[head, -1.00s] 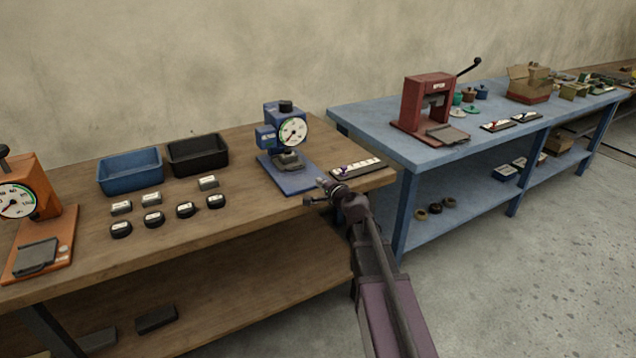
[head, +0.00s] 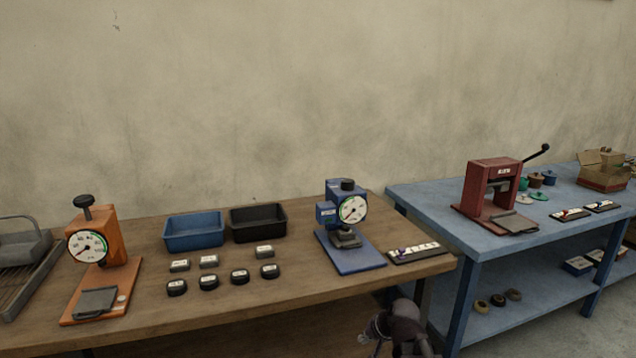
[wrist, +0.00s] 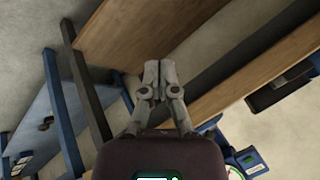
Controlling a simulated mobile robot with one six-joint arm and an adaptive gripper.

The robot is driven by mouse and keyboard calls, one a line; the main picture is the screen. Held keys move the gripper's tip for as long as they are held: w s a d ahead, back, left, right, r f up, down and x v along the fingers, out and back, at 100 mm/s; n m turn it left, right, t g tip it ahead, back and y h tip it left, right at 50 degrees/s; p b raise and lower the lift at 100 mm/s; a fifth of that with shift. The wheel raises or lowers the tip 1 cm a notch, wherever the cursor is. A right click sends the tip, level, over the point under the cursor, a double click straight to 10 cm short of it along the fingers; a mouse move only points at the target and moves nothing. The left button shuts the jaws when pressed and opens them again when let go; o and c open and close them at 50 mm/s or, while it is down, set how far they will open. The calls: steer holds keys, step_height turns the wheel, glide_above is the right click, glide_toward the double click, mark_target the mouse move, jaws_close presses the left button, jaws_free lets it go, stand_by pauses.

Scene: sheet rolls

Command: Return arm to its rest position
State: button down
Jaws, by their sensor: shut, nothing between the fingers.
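My gripper (wrist: 158,78) shows in the middle of the wrist view with its two fingers together and nothing between them. In the head view part of my arm (head: 405,328) shows at the bottom, in front of the wooden workbench's (head: 130,330) right end. It is below the height of the bench top, and most of it is cut off by the picture's lower edge. The fingertips cannot be made out clearly there.
The bench carries an orange gauge press (head: 103,245), a blue gauge press (head: 345,215), a blue bin (head: 195,230), a black bin (head: 259,222), several small blocks and a switch strip (head: 414,252). A blue table (head: 430,205) with a red press (head: 490,185) stands right.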

steer(key=s+d+f+n+g+h+p, duration=0.1)
steer(key=s+d+n+g+h, duration=0.15)
steer(key=s, duration=0.35)
steer(key=s+d+f+n+g+h, duration=0.1)
steer(key=s+d+g+h, duration=0.15)
steer(key=s, duration=0.35)
step_height(320, 180, up, 18)
steer(key=p, duration=1.8)
steer(key=shift+a+y, duration=0.2)
steer(key=shift+y, duration=0.2)
